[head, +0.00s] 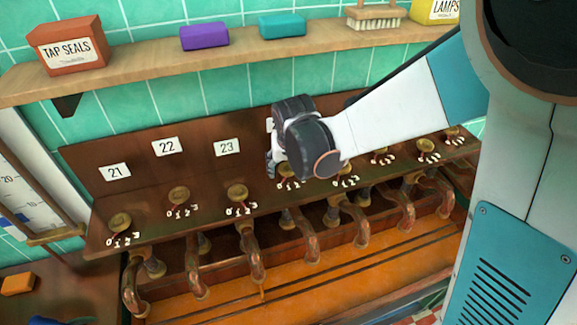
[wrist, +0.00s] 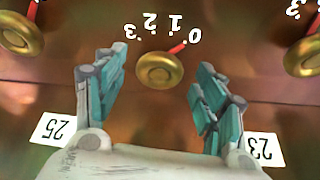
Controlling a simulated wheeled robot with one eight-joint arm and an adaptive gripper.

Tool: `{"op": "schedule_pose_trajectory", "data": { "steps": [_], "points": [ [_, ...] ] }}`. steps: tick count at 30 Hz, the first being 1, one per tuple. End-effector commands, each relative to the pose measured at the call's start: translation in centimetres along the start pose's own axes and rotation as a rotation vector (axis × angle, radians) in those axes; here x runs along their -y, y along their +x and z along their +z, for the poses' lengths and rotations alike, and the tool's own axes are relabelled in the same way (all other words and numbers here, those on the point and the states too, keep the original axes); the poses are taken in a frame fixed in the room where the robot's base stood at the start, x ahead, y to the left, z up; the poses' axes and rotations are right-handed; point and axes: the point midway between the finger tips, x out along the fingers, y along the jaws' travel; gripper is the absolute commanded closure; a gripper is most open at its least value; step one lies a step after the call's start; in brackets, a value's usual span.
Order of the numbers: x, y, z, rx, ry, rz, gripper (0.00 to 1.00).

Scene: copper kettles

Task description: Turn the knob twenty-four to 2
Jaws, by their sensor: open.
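Knob twenty-four (wrist: 160,72) is a round brass knob on a brown panel, centred in the wrist view. Its red pointer (wrist: 181,47) points at the 0 of its 0–3 scale (wrist: 150,22), which appears upside down. My gripper (wrist: 160,84) is open, with teal-padded fingers on either side of the knob and a gap on both sides. I cannot tell whether the fingertips are level with it. In the head view the knob (head: 289,171) shows partly beside my gripper (head: 271,166). Its number label is mostly hidden.
Neighbouring knobs stand on both sides, knob twenty-three (head: 238,192) and knob twenty-five (wrist: 20,32). Copper pipes (head: 252,258) curve out below the panel. A wooden shelf (head: 150,80) with boxes and a brush (head: 375,16) runs above.

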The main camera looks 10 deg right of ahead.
Motion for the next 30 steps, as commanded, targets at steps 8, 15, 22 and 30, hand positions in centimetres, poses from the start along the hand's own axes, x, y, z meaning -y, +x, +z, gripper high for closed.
{"op": "schedule_pose_trajectory", "data": {
  "steps": [8, 15, 22, 30],
  "points": [
    [0.04, 0.21, 0.13, 0.000, 0.000, 0.000, 0.36],
    [0.03, 0.21, 0.12, 0.000, 0.000, 0.000, 0.77],
    [0.01, 0.22, 0.12, 0.000, -0.002, -0.001, 0.80],
    [-0.15, 0.28, 0.13, 0.000, -0.070, -0.029, 0.80]
  ]
}}
